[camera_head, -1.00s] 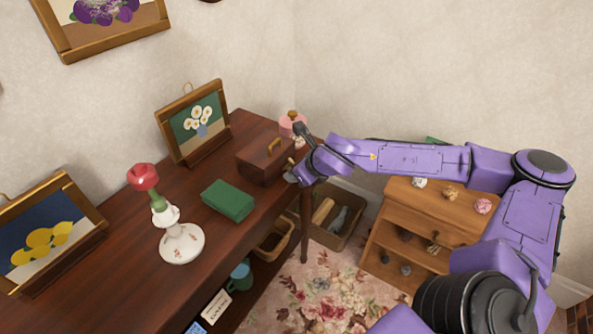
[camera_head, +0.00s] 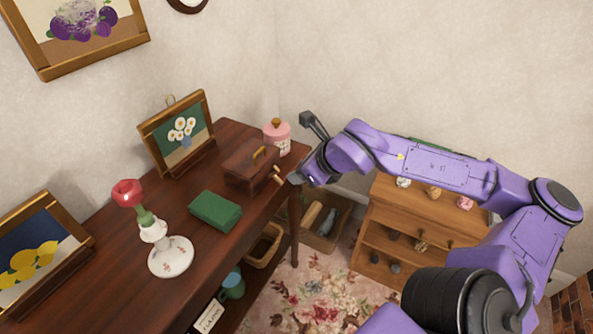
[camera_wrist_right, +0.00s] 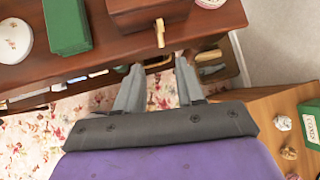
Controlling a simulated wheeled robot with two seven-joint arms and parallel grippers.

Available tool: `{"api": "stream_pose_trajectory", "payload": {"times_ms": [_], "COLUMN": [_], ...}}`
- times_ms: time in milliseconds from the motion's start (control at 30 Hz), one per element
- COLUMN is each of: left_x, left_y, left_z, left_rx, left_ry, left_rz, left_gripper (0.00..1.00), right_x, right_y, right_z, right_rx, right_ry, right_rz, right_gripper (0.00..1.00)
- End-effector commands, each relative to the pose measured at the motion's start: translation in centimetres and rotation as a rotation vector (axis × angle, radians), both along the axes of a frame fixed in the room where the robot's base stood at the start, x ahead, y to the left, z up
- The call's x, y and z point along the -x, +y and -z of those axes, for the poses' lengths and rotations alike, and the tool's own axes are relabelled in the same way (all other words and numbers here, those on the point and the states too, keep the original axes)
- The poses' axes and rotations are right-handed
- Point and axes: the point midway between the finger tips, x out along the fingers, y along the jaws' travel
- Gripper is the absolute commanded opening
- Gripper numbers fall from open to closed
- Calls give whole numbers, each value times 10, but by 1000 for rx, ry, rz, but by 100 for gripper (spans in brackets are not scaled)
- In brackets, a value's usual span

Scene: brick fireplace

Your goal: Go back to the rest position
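My right gripper (camera_wrist_right: 158,82) is open and empty in the right wrist view, its two grey fingers apart. In the head view my purple right arm reaches in from the right, and its gripper end is just off the right end of the dark wooden table (camera_head: 110,228). A brown wooden box (camera_head: 243,178) with a brass handle stands on that end, close to the gripper; it also shows in the right wrist view (camera_wrist_right: 135,14). A small tan piece (camera_wrist_right: 160,32) at the box's front lies beyond the fingertips. My left gripper is not in view.
Baskets are below. A wooden shelf unit (camera_head: 408,217) stands under my arm. Floral rug (camera_head: 310,290) covers the floor between.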

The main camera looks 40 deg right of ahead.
Motion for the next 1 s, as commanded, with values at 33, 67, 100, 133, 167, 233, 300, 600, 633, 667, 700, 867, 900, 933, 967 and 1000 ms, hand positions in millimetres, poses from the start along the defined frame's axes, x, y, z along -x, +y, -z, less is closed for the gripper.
{"api": "stream_pose_trajectory", "payload": {"times_ms": [33,67,100,133,167,233,300,600,633,667,700,867,900,933,967,1000], "left_x": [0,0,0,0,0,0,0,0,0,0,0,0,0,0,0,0], "left_y": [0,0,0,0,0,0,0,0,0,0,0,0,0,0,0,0], "left_z": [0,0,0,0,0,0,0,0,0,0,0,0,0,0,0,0], "left_rx": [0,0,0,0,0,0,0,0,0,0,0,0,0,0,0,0], "left_ry": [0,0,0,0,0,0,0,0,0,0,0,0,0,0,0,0], "left_rz": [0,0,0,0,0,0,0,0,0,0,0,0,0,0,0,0], "left_gripper": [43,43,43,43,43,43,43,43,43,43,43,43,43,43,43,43], "right_x": [0,0,0,0,0,0,0,-13,-16,-18,-19,-7,1,8,17,31], "right_y": [0,0,0,0,0,0,0,-3,5,12,24,69,78,85,91,98], "right_z": [0,0,0,0,0,0,0,6,14,24,38,106,125,141,156,179], "right_rx": [0,0,0,0,0,0,0,109,152,192,246,464,518,562,608,670], "right_ry": [0,0,0,0,0,0,0,-62,-58,-49,-34,47,71,91,111,142], "right_rz": [0,0,0,0,0,0,0,-43,-81,-120,-177,-443,-520,-582,-648,-747], "right_gripper": [38,38,38,38,38,38,38,38,38,38,38,38,38,38,38,38]}}
